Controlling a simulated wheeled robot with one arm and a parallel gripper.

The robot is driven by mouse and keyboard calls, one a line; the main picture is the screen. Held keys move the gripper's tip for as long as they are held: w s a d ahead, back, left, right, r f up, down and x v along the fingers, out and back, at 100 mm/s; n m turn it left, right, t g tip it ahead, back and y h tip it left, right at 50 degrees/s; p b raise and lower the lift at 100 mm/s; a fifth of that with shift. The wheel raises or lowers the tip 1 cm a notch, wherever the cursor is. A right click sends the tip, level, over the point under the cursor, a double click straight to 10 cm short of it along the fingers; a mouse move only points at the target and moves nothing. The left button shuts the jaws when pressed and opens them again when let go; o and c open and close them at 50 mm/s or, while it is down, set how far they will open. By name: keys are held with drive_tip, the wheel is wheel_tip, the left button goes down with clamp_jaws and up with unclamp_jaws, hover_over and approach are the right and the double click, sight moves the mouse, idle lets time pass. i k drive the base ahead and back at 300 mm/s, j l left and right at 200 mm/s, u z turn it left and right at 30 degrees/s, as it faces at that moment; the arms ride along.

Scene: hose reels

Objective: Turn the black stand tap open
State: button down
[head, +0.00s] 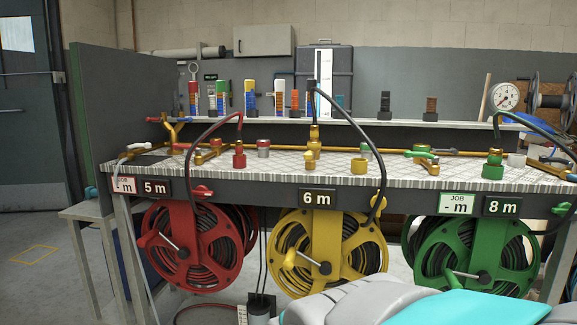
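No tap stands out clearly as the black stand tap. A brass branched fitting (172,130) with small coloured levers rises at the left end of the bench. My gripper is not in view; only white and teal parts of my own body show at the lower right.
The patterned bench (330,178) carries brass pipework and fittings. Red (182,240), yellow (322,225) and green (465,235) hose reels hang under its front edge, with black hoses looping above. A panel (105,120) closes the left end.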

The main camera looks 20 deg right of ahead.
sight(543, 159)
drive_tip(key=z, duration=2.25)
